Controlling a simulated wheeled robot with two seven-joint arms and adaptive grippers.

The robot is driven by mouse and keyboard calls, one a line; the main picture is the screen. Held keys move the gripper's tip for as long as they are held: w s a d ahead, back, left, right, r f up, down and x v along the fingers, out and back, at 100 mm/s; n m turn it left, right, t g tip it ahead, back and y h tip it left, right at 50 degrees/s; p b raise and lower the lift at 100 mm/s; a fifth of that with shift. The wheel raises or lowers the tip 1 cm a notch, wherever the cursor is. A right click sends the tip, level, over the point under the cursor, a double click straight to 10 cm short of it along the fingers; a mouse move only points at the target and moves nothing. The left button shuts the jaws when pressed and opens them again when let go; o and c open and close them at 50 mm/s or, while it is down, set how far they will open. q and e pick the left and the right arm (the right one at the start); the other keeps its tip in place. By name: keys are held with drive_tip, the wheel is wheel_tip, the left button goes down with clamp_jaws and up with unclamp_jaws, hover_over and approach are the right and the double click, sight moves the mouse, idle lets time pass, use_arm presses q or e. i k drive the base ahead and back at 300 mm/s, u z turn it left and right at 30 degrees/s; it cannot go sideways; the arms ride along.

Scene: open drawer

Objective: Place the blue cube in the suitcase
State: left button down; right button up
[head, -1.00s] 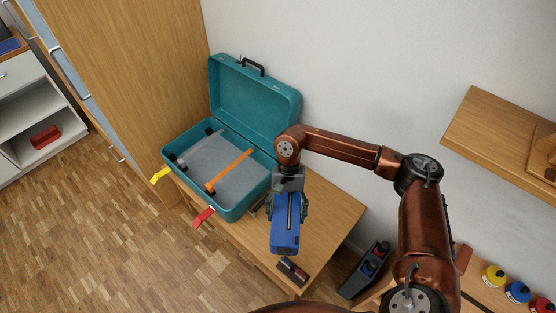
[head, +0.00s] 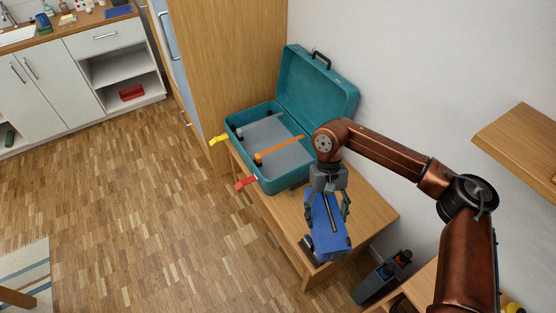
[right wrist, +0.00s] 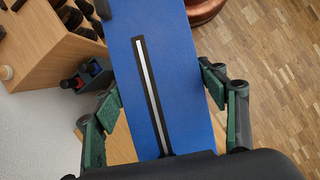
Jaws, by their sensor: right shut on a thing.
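The blue cube shows as a long blue block with a dark stripe and a pale line along it (head: 324,222). My right gripper (head: 327,205) is shut on the blue block, with a finger on each side, above the wooden table. In the right wrist view the block (right wrist: 185,75) fills the middle, between the green finger pads of the gripper (right wrist: 160,115). The teal suitcase (head: 267,183) stands open on the table, left of the block, its lid raised at the back. An orange strip crosses its grey inside. My left gripper is not in view.
The wooden table (head: 370,212) has bare room to the right of the suitcase. A small dark object (head: 308,246) lies near its front edge. A dark caddy (head: 382,278) stands at the lower right. A wooden shelf (head: 520,140) juts from the wall.

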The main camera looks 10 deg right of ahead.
sight(283, 148)
drive_tip(key=u, duration=0.85)
drive_tip(key=i, duration=1)
drive_tip(key=z, duration=0.55)
drive_tip(key=i, duration=1.1)
drive_tip(key=z, duration=0.3)
